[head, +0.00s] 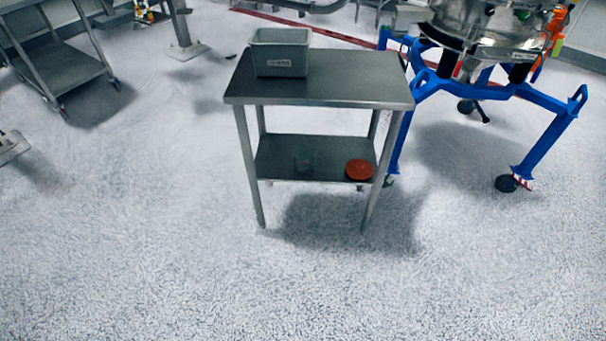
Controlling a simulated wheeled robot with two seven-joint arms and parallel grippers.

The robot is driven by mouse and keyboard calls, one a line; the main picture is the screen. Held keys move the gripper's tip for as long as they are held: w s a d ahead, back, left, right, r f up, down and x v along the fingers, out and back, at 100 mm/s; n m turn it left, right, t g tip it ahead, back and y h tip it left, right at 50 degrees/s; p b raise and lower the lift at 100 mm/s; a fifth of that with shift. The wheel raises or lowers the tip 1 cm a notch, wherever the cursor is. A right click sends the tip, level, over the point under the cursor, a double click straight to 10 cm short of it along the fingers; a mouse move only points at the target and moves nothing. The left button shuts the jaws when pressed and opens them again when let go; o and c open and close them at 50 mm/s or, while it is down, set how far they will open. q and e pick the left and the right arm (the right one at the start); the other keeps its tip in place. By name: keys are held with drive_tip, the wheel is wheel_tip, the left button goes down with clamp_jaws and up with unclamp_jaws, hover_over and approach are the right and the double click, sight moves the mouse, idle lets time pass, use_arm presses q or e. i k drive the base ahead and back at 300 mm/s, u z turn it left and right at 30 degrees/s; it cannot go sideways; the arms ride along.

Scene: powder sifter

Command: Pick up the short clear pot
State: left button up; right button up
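A small, clear, faintly greenish pot (304,160) stands on the lower shelf (275,150) of a steel table in the head view. It is hard to make out against the grey shelf. A round red-orange lid or dish (359,169) is on the same shelf to its right, apart from it, near the front right leg. Neither of my grippers shows in this view.
A grey bin (280,52) stands on the table top (345,82), at the left. A blue wheeled frame (545,142) carrying a shiny metal machine (490,25) stands close on the right. A steel cart (62,68) is at the far left. The floor in front is clear.

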sight(304, 153)
drive_tip(key=u, duration=0.8)
drive_tip(key=i, duration=1.55)
drive_tip(key=z, duration=0.2)
